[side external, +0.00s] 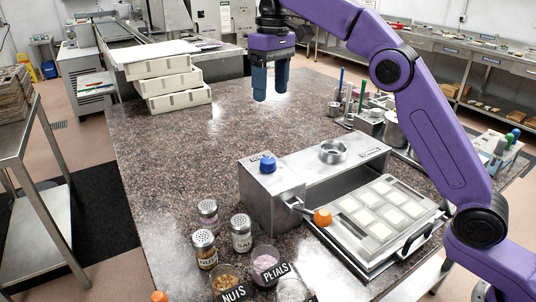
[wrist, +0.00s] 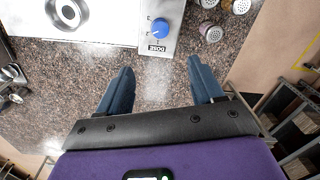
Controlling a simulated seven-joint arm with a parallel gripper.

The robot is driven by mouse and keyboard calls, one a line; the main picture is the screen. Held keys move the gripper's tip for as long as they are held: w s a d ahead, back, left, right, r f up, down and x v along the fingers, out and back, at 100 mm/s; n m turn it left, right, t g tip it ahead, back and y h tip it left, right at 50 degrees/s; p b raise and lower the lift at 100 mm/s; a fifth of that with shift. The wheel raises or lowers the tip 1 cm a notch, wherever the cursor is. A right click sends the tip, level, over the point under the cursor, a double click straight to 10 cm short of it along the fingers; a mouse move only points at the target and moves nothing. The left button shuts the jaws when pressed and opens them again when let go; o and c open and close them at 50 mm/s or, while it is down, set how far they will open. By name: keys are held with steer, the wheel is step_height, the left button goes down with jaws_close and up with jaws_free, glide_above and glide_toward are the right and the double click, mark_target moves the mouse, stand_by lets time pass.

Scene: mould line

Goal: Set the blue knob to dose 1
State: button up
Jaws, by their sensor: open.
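The blue knob (side external: 267,164) sits on top of the left end of a grey metal dosing machine (side external: 268,205). In the wrist view the blue knob (wrist: 160,26) is at the top centre, beside a plate marked DOSE (wrist: 155,48) and small scale marks. The marks are too small to read, so I cannot tell the setting. My gripper (side external: 270,84) is open and empty, with blue fingers pointing down, above the counter and behind the machine. In the wrist view its fingertips (wrist: 161,64) are spread apart, and the knob lies beyond them, clear of both.
Shakers (side external: 241,233) and bowls of nuts and petals (side external: 265,262) stand at the machine's front left. An orange-knobbed lever (side external: 322,217) and a mould tray (side external: 385,215) are in front. Stacked white trays (side external: 172,85) lie far left. The counter's middle left is clear.

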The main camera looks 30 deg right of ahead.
mark_target(268, 159)
steer(key=f, duration=1.1)
steer(key=a+f, duration=0.1)
steer(key=f, duration=0.5)
steer(key=shift+s+f, duration=0.15)
steer(key=c, duration=1.1)
